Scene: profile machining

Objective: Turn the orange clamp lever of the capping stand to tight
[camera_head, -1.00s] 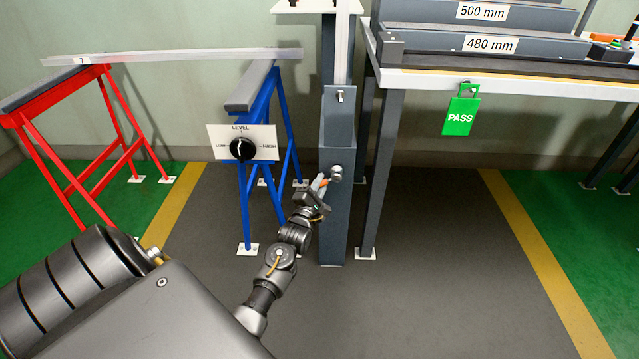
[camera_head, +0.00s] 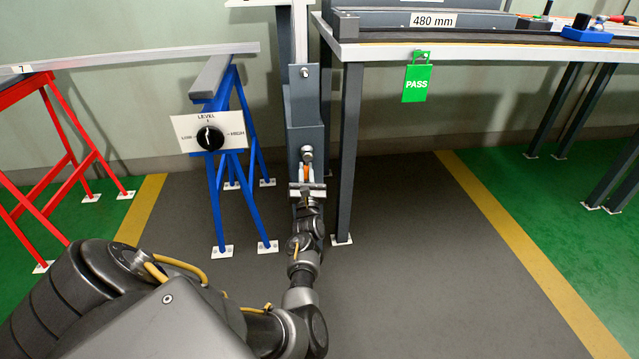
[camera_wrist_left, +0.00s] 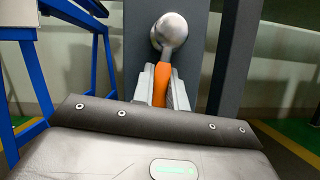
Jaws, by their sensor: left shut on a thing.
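The capping stand is a grey upright column (camera_head: 304,112) left of the workbench. Its clamp lever has a round metal hub and an orange handle, seen in the left wrist view as the orange clamp lever (camera_wrist_left: 161,82). The handle hangs down from the hub, close to vertical. My left gripper (camera_head: 306,180) is at the front of the column, just below the hub. In the left wrist view its two fingers stand on both sides of the orange handle, and it is shut on it. The handle's lower end is hidden behind the gripper body. My right gripper is not in view.
A blue trestle (camera_head: 228,170) with a LEVEL dial sign (camera_head: 210,133) stands left of the column. A red trestle (camera_head: 62,150) is farther left. The floor in front is clear.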

